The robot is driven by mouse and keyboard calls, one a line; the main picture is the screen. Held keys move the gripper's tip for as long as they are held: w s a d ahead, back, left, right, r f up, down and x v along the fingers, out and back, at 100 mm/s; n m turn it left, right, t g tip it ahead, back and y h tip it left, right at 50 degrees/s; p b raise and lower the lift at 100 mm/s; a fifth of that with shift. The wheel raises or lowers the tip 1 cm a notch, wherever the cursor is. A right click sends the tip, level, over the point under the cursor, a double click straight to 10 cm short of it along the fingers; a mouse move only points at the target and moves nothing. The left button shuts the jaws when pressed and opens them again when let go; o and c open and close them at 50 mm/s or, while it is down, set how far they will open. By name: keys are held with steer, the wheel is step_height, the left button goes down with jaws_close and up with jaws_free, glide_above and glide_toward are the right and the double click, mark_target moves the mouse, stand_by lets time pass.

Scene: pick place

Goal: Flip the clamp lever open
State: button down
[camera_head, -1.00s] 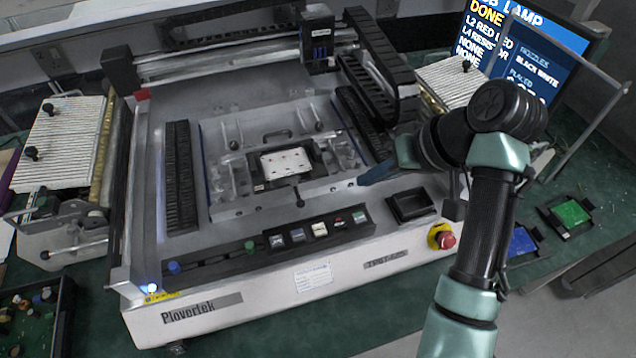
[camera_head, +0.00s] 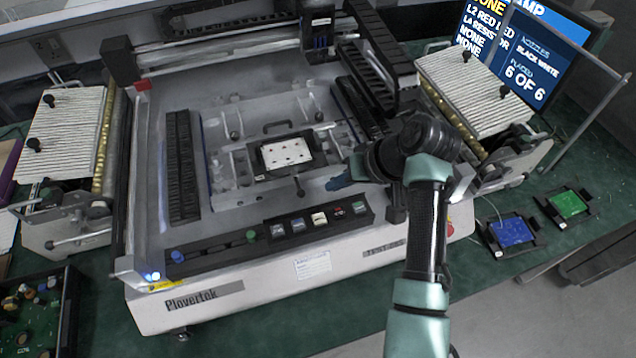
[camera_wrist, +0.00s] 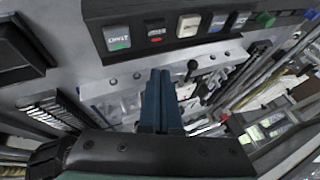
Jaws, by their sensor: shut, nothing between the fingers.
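The clamp lever (camera_head: 299,187), a short dark rod with a black knob, stands at the front edge of the fixture holding the white board (camera_head: 286,153). In the wrist view I take the black-knobbed lever (camera_wrist: 192,68) to be the same one, just right of my fingertips. My gripper (camera_head: 331,186) is shut and empty, its blue fingers pointing left, a short way to the right of the lever. In the wrist view my gripper (camera_wrist: 160,74) shows both blue fingers together. I see no contact with the lever. Whether the lever is locked, I cannot tell.
A button panel (camera_head: 315,219) lies in front of the fixture. Small clear clamps with black knobs (camera_head: 234,135) stand around the board. A black cable chain (camera_head: 372,50) runs behind at right. Blue (camera_head: 511,233) and green (camera_head: 568,204) boards lie on the right of the bench.

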mark_target(298, 195)
steer(key=shift+s+a+f+p, duration=0.15)
steer(key=shift+a+p, duration=0.1)
steer(key=shift+a, duration=0.7)
steer(key=shift+s+a+f+p, duration=0.1)
steer(key=shift+a+p, duration=0.15)
steer(key=shift+a, duration=0.7)
